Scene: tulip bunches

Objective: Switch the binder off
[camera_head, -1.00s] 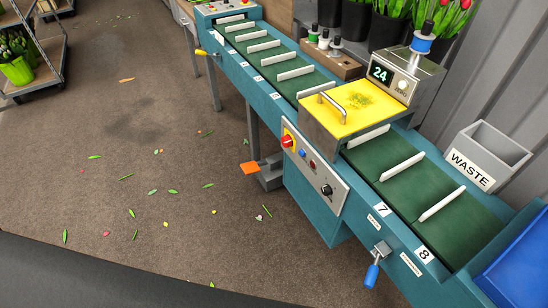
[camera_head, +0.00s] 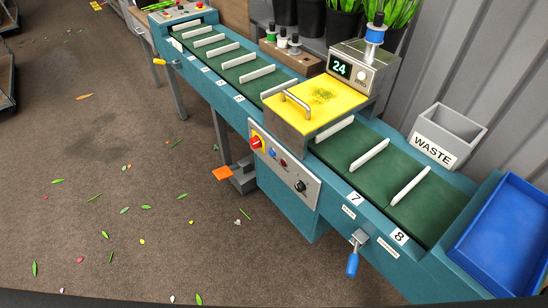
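The binder (camera_head: 318,104) is a yellow-topped unit with a curved handle, set over the green belt (camera_head: 352,148) of the teal conveyor. A grey box with a green display (camera_head: 341,67) reading 24 and a knob stands behind its cover. On the conveyor's front is a grey control panel (camera_head: 284,172). It carries a red rotary switch on a yellow plate (camera_head: 256,143), a blue button (camera_head: 273,153), a dark red button or lamp (camera_head: 284,162) and a black knob (camera_head: 300,186). Neither of my grippers is in view.
A blue-handled lever (camera_head: 353,262) sticks out at the front. An orange pedal (camera_head: 222,174) is on the floor by the conveyor. A waste bin (camera_head: 447,137) and a blue tray (camera_head: 510,235) are at right. The floor at left is open, with scattered leaves.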

